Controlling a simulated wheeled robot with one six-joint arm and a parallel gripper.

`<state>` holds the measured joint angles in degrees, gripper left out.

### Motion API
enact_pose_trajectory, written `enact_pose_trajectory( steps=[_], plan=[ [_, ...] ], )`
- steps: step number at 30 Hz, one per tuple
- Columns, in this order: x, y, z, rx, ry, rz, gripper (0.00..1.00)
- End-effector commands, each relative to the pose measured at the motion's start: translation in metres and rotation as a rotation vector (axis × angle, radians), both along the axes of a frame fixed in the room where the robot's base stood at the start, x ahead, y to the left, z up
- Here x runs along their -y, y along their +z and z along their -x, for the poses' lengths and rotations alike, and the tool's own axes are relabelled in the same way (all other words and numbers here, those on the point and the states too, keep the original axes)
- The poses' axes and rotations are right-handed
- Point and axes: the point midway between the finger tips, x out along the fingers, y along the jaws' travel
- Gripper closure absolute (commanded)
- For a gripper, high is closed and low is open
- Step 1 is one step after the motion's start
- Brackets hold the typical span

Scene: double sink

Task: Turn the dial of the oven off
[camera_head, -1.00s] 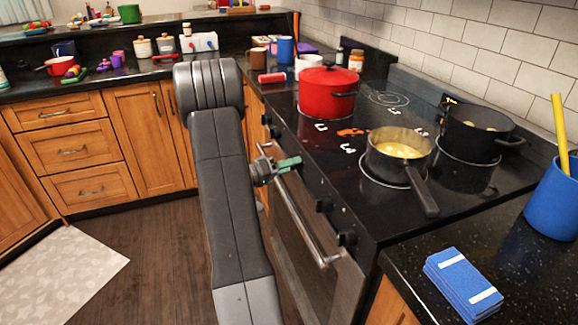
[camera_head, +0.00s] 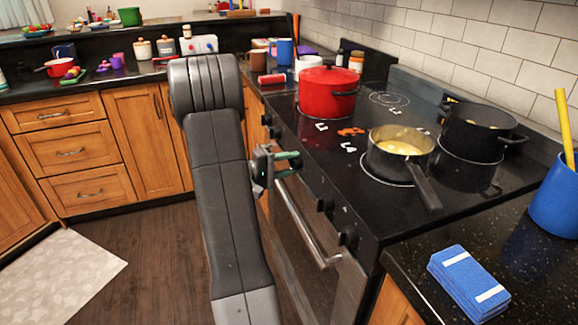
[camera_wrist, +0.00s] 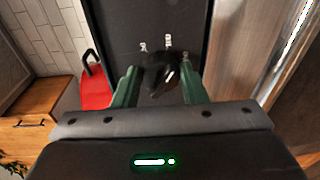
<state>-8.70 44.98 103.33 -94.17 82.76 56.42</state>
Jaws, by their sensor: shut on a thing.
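The black oven front carries a row of dark dials, with a near dial (camera_head: 347,238) and another dial (camera_head: 325,205) uncovered to the right of my gripper (camera_head: 287,162). My gripper is at the front panel, past the left end of the oven door handle. In the wrist view, the green fingers of my gripper (camera_wrist: 160,84) are closed around a black dial (camera_wrist: 163,72), one finger on each side. White marks show on the dark panel just beyond it. In the head view my own arm and fingers hide this dial, and its exact setting cannot be read.
The oven door handle (camera_head: 305,228) juts out below the panel. On the cooktop stand a red pot (camera_head: 328,94), a saucepan (camera_head: 400,160) whose handle points toward the front edge, and a black pot (camera_head: 472,135). The floor before the oven is clear.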

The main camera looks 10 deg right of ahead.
Motion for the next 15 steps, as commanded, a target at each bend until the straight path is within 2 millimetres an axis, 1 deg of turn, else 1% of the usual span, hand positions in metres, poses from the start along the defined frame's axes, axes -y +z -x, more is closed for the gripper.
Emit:
enact_pose_trajectory(
  steps=[15],
  plan=[
    [-0.0009,0.0044,-0.0020,-0.483,0.001,0.092,0.84]
  ],
)
